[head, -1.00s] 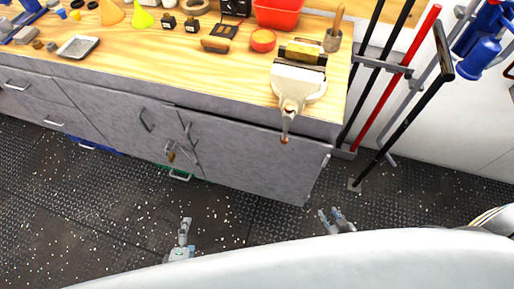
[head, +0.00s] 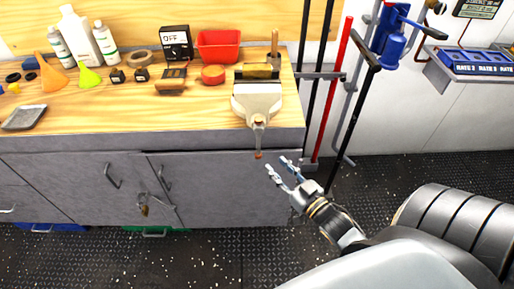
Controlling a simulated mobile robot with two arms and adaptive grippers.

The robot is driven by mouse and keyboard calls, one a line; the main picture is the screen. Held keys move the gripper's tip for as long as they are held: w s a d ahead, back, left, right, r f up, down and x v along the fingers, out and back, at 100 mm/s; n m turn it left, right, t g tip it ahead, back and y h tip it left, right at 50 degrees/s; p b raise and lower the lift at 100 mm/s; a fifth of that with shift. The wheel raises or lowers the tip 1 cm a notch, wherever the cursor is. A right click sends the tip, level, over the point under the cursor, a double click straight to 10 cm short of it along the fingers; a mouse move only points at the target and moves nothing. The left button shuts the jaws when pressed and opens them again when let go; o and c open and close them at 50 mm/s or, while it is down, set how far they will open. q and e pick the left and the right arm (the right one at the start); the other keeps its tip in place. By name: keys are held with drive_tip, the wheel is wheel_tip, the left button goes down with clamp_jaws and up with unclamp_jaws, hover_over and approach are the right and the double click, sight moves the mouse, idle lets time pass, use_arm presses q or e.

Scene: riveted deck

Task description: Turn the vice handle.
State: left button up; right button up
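The vice (head: 258,98) is cream-coloured with brassy jaws and stands at the right front of the wooden workbench. Its handle (head: 258,143) hangs down past the bench's front edge and ends in an orange-brown tip. My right gripper (head: 278,168) is just below and to the right of the handle tip in the head view. Its two fingers are spread apart with nothing between them. It appears apart from the handle, though the depth between them is hard to judge. My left gripper is out of view.
The workbench (head: 190,118) carries a red bin (head: 219,46), a red round tin (head: 213,75), a brush (head: 172,80) and bottles (head: 76,36). Long-handled tools, one a red pole (head: 331,90), stand right of the bench. The dark floor (head: 110,258) in front is clear.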

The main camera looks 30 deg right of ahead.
sight(258, 155)
drive_tip(key=w, duration=1)
drive_tip(key=shift+a+p, duration=0.3)
drive_tip(key=shift+p, duration=0.05)
clamp_jaws()
